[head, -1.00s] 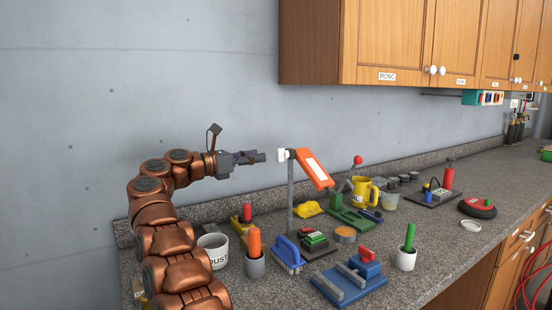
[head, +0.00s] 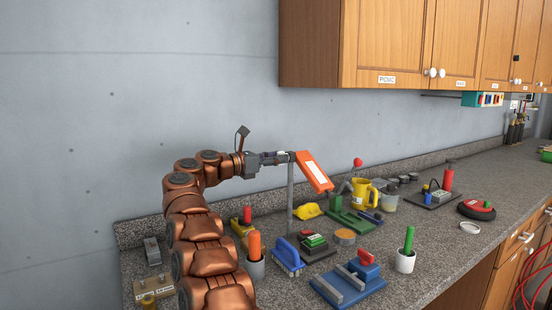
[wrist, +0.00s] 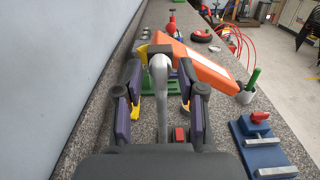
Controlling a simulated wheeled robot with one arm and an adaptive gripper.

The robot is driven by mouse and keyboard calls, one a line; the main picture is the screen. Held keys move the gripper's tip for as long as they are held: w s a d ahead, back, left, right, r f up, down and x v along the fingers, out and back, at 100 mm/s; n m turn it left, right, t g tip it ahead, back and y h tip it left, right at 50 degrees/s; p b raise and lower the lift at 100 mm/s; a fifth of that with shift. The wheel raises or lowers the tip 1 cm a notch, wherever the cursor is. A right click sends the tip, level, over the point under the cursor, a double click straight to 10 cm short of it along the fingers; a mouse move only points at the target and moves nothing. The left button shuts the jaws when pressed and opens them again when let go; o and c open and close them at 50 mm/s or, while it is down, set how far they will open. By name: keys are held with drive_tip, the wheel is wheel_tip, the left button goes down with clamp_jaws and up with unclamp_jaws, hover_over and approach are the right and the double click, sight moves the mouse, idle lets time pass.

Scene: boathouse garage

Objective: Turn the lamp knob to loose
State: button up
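The lamp has an orange head (head: 314,172) with a white label, tilted down to the right on a thin grey post (head: 290,200). Its head also shows in the wrist view (wrist: 200,68). My gripper (head: 285,157) is level with the top of the post, at the lamp's joint, and hides the white knob there in the head view. In the wrist view my gripper's fingers (wrist: 161,80) stand apart, one on each side of the pale grey knob (wrist: 159,66). Gaps show between the fingers and the knob; contact is not clear.
Below the lamp are a blue brush (head: 287,256), an orange-handled tool in a grey cup (head: 255,269) and a blue vise-like block (head: 350,283). A yellow mug (head: 362,193) stands to the right. The wall is close behind.

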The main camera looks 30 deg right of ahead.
drive_tip(key=shift+c, duration=0.4)
clamp_jaws()
drive_tip(key=shift+a, duration=0.1)
drive_tip(key=shift+w+n+p, duration=0.2)
drive_tip(key=shift+n+p, duration=5.6)
drive_tip(key=shift+n, duration=3.1)
drive_tip(key=shift+f, duration=0.1)
